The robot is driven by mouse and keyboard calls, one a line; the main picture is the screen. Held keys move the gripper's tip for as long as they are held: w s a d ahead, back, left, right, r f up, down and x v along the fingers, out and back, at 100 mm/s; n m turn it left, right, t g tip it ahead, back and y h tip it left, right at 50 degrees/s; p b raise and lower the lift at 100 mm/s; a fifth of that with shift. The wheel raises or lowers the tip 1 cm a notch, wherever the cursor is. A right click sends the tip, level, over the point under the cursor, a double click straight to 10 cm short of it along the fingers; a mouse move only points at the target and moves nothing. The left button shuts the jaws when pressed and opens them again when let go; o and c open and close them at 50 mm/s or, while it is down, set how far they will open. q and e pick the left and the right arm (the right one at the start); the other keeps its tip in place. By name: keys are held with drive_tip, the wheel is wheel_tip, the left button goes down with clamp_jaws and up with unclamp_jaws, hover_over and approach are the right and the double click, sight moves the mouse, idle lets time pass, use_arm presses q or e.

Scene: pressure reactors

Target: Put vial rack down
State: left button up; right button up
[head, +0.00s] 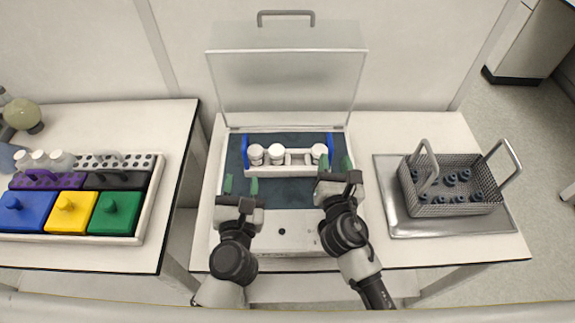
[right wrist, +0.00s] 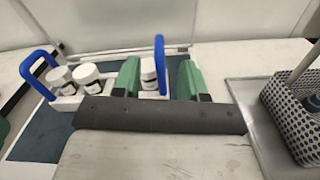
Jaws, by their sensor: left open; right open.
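The white vial rack (head: 282,170) with blue end handles rests on the dark mat inside the open machine in the head view. It holds white-capped vials (head: 276,153), two at the left and one at the right; the rack also shows in the right wrist view (right wrist: 68,103). My left gripper (head: 241,186) is open and empty, in front of the rack's left end. My right gripper (head: 335,164) is open at the rack's right end. In the right wrist view its green fingers (right wrist: 158,80) appear on either side of the right blue handle (right wrist: 160,60); contact cannot be told.
The machine's clear lid (head: 287,88) stands open behind the rack. At right, a metal tray (head: 390,222) bears a wire basket (head: 455,208) with several dark pieces. At left, a tray (head: 145,215) holds blue, yellow and green lidded boxes, with round vessels (head: 22,115) behind.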

drive_tip(key=s, duration=0.5)
drive_tip(key=shift+s+d, duration=0.1)
drive_tip(key=shift+s, duration=0.25)
